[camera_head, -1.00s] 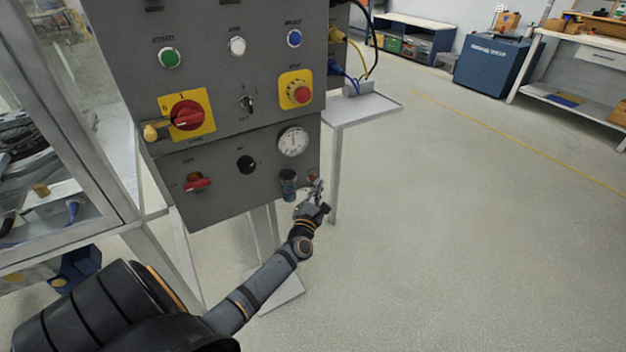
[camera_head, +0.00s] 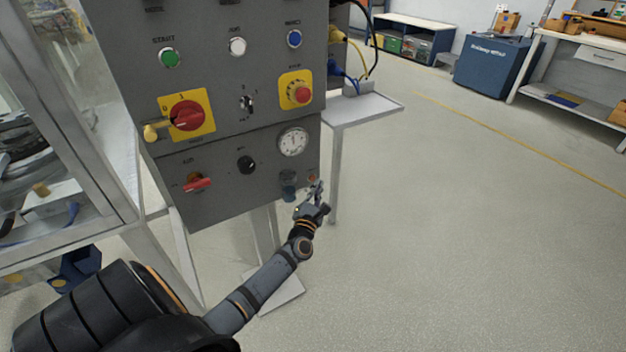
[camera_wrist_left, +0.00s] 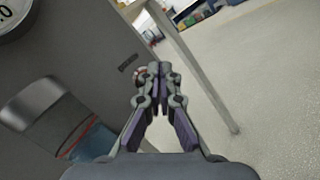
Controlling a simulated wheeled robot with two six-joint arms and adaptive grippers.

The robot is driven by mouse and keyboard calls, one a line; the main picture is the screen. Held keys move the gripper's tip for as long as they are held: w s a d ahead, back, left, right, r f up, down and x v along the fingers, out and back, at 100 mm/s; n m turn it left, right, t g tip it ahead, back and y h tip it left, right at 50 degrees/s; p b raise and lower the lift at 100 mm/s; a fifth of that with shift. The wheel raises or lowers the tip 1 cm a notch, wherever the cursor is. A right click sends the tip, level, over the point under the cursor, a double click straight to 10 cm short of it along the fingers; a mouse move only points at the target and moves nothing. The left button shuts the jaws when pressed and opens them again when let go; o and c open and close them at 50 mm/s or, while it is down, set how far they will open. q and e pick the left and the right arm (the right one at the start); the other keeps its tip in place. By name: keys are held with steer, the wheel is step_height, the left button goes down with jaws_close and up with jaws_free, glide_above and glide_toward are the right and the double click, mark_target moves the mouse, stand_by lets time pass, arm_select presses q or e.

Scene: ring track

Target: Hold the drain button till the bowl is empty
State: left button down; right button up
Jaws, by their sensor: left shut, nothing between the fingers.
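The drain button (camera_head: 311,177) is a small orange-red spot low on the right of the grey panel, just right of the bowl. The bowl (camera_head: 288,184) hangs under the gauge; in the left wrist view it is see-through (camera_wrist_left: 88,138), with blue in its lower part and a thin red line. My left gripper (camera_head: 318,186) is shut and empty, its tips right by the button. In the left wrist view the tips of the left gripper (camera_wrist_left: 155,68) partly cover the button (camera_wrist_left: 139,73). I cannot tell whether they touch it. My right gripper is not in view.
A grey side shelf (camera_head: 362,108) stands right of the panel. The floor to the right is clear.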

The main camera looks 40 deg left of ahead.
arm_select(q)
steer(key=shift+w+a, duration=0.2)
steer(key=shift+a, duration=0.2)
stand_by(0.4)
steer(key=shift+w+a, duration=0.15)
steer(key=shift+a, duration=0.2)
stand_by(3.0)
steer(key=shift+s+d, duration=0.35)
steer(key=shift+d, duration=0.4)
